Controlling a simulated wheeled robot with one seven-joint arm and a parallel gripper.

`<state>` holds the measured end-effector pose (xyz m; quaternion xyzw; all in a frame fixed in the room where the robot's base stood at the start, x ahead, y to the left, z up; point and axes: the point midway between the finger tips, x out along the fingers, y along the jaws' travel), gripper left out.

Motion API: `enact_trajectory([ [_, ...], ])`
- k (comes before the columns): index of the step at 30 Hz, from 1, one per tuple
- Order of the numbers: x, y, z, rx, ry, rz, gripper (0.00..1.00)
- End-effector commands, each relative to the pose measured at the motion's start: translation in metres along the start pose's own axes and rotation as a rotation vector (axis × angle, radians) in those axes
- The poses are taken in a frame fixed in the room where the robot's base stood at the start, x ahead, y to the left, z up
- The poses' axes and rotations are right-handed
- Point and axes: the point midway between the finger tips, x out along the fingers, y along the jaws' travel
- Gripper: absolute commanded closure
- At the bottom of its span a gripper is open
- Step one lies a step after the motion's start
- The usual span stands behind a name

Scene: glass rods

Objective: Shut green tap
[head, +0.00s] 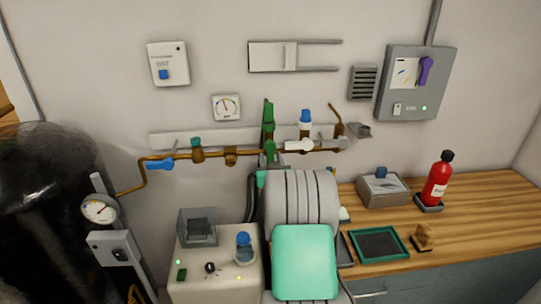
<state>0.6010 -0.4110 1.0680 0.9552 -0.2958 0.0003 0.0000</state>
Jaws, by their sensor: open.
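A brass gas pipe (178,156) runs along the wall in the head view and carries several taps. The green tap (268,118) is on the pipe near the middle, with its long green handle standing upright, across the line of the pipe. The tap's lower end comes close to my grey and teal arm in the foreground. I cannot tell whether they touch. I cannot make out my gripper; the arm links may hide it.
Left of the green tap are a blue-handled tap (161,164) and a green-topped brass valve (197,148). Right of it is a blue-topped white tap (305,130). A control box (215,278) stands below. The wooden bench (480,211) holds a red extinguisher (437,184).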

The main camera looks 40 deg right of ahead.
Motion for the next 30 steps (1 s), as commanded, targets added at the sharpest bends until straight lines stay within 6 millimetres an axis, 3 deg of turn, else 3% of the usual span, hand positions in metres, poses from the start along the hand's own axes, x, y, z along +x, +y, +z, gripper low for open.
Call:
enact_trajectory([
  [10,0.0083,-0.0004,0.0008,0.0,-0.001,0.0,0.56],
  [26,0.008,-0.0005,0.0004,0.0,-0.001,0.0,1.0],
  [30,0.008,-0.0005,0.0004,0.0,-0.001,0.0,1.0],
])
